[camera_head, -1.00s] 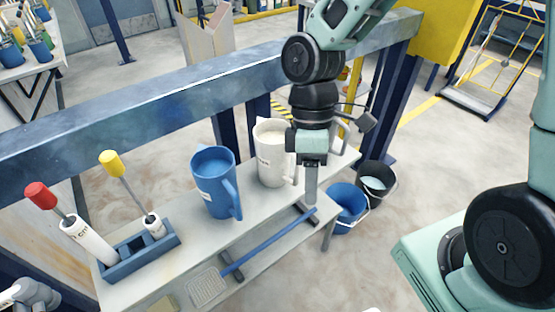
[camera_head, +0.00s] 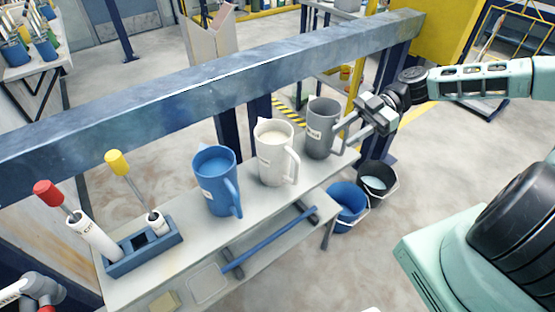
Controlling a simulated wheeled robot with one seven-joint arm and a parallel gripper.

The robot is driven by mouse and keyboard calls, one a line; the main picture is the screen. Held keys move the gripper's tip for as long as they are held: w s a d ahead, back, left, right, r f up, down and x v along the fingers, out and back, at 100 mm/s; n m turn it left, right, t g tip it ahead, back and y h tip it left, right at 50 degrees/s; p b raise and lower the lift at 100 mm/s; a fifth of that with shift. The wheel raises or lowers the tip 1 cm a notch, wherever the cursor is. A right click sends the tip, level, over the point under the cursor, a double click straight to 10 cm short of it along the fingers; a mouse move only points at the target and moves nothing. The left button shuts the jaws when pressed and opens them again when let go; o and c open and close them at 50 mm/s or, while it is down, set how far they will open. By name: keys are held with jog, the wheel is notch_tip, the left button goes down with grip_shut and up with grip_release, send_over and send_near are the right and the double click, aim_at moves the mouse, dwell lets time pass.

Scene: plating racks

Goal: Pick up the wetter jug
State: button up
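Three jugs stand upright in a row on the grey bench: a blue jug (camera_head: 213,180), a white jug (camera_head: 270,153) and a grey jug (camera_head: 321,128). The blue and white jugs show liquid inside. My gripper (camera_head: 341,137) is at the right side of the grey jug, by its handle. Its two fingers point left and look spread apart. The handle is largely hidden by the fingers, and I cannot tell whether they touch it.
A blue beam (camera_head: 150,108) runs behind the jugs. A blue rack (camera_head: 145,252) with red- and yellow-topped tools stands at the bench's left. A blue-handled tool (camera_head: 268,238) lies on the lower shelf. Blue (camera_head: 347,201) and black (camera_head: 377,180) buckets stand at right.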

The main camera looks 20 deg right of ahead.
aim_at(299, 164)
jog(key=p+x, duration=0.4)
jog(key=x, duration=1.3)
jog(key=shift+w, duration=0.15)
grip_shut()
jog(key=shift+r, duration=0.1)
dwell(0.7)
